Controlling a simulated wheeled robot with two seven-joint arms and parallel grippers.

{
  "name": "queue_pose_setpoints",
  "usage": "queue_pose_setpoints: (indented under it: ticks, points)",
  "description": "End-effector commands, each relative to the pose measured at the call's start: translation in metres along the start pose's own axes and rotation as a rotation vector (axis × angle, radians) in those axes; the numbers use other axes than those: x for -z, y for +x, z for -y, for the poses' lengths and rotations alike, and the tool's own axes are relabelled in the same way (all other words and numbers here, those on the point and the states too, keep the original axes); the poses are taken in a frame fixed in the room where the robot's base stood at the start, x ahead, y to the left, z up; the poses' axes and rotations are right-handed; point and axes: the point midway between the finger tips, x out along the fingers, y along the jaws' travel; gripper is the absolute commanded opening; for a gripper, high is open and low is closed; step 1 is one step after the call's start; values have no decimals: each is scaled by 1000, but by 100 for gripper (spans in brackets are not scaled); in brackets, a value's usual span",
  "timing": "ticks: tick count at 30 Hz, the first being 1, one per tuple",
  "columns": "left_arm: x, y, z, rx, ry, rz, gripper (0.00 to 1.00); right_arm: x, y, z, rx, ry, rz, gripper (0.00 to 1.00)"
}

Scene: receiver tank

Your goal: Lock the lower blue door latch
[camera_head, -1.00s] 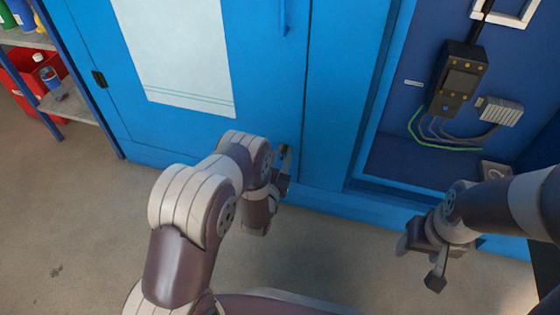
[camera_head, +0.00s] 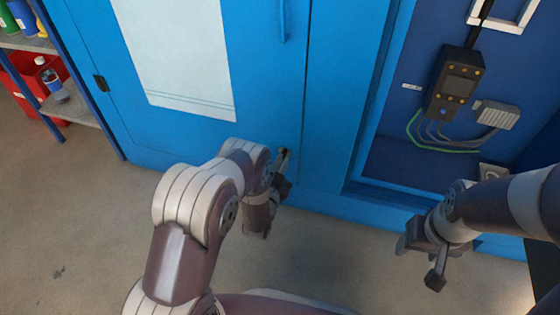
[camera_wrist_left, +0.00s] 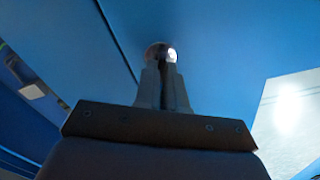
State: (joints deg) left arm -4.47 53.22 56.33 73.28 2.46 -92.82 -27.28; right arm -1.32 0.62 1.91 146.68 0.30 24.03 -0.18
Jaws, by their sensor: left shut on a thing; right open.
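The blue door (camera_head: 262,75) stands closed in front of me, with a white panel on it. The lower latch (camera_head: 285,152) is at the door's bottom right, near the vertical seam; my gripper partly hides it. My left gripper (camera_head: 283,163) is at the latch, shut on it. In the left wrist view, the latch's round shiny metal end (camera_wrist_left: 161,50) shows just beyond the closed fingers (camera_wrist_left: 164,72), close to a dark seam. Whether the latch is locked cannot be told. My right gripper (camera_head: 422,254) is open and empty, low in front of the cabinet on the right.
A blue vertical handle (camera_head: 283,18) is higher on the door. An open bay on the right holds a dark control box (camera_head: 455,82), a finned grey block (camera_head: 497,114) and cables. A shelf (camera_head: 70,108) with bottles stands at the left. The floor (camera_head: 75,220) at left is clear.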

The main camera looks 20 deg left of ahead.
Motion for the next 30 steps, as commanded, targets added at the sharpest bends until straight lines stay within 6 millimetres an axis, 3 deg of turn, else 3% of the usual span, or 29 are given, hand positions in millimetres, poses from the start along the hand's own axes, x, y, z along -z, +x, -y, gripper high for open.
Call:
queue_pose_setpoints:
  ticks: [30]
  points:
    - [-1, 0, -2, -1, 915, 1, 0, 4, -30, 0, 0, 0, 0, 61]
